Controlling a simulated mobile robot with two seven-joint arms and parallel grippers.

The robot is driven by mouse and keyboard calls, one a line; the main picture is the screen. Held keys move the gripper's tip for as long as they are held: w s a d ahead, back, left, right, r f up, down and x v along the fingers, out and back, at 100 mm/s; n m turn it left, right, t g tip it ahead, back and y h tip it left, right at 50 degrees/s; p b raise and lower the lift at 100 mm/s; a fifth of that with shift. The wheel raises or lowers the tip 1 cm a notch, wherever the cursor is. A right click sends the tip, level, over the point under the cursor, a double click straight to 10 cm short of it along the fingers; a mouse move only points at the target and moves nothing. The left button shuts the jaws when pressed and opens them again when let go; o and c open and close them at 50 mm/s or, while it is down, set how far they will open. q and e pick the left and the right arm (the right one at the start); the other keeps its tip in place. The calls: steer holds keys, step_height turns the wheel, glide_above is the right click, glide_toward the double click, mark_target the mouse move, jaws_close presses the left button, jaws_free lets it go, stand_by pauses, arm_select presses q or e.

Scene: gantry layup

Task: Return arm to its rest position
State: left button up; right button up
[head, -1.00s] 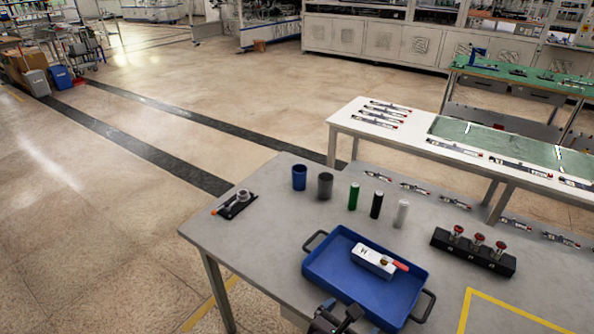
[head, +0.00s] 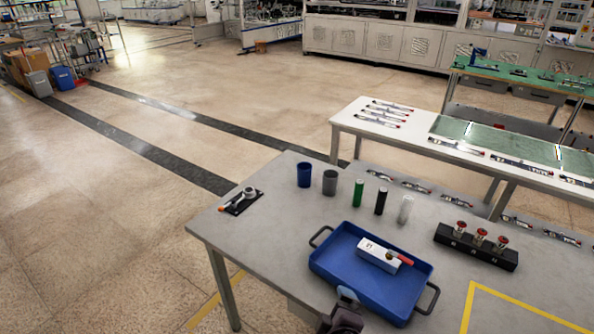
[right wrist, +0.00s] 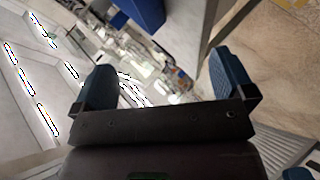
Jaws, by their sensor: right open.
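My right gripper (right wrist: 165,85) is open in the right wrist view, its two blue-padded fingers apart with nothing between them. In the head view a dark part of my right arm (head: 345,312) shows at the bottom edge, in front of the near side of the blue tray (head: 335,281); its fingertips cannot be made out there. The tray holds a white box (head: 376,254) with a red-orange item on it. My left gripper is not in view.
On the grey table (head: 270,250) stand a blue cup (head: 304,175), a grey cup (head: 330,183), a green cylinder (head: 358,192), a black one (head: 381,201) and a white one (head: 405,209). A black block (head: 476,247) with red-topped pieces is at right.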

steer(key=s+d+f+m, duration=0.2)
steer(key=s+d+m, duration=0.4)
steer(key=d, duration=0.3)
steer(key=s+d+f+m, duration=0.3)
steer(key=s+d+m, duration=0.3)
steer(key=d, duration=0.4)
steer(key=shift+s+f+b, duration=0.15)
steer(key=shift+s+b, duration=0.25)
steer(key=shift+s, duration=0.35)
